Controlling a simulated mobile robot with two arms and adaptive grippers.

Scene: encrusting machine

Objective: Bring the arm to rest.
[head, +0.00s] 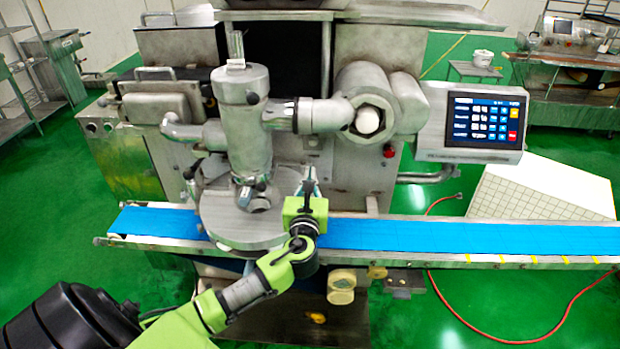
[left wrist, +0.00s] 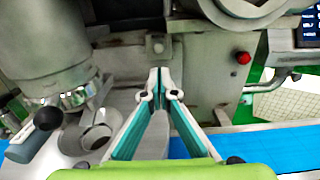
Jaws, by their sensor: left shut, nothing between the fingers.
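My left arm comes in from the lower left in the head view. My left gripper (head: 309,186) is in front of the encrusting machine (head: 370,180), over the blue conveyor belt near the round metal plate. In the left wrist view the fingers of the left gripper (left wrist: 158,82) meet at their tips, with nothing between them. The fingertips point at the machine's metal front; whether they touch it I cannot tell. My right gripper is in neither view.
The machine's metal nozzle column (head: 243,130) stands close left of my gripper. The blue conveyor belt (head: 460,236) runs across to the right. A touchscreen panel (head: 485,120) hangs at the right. A red hose (head: 560,325) lies on the green floor.

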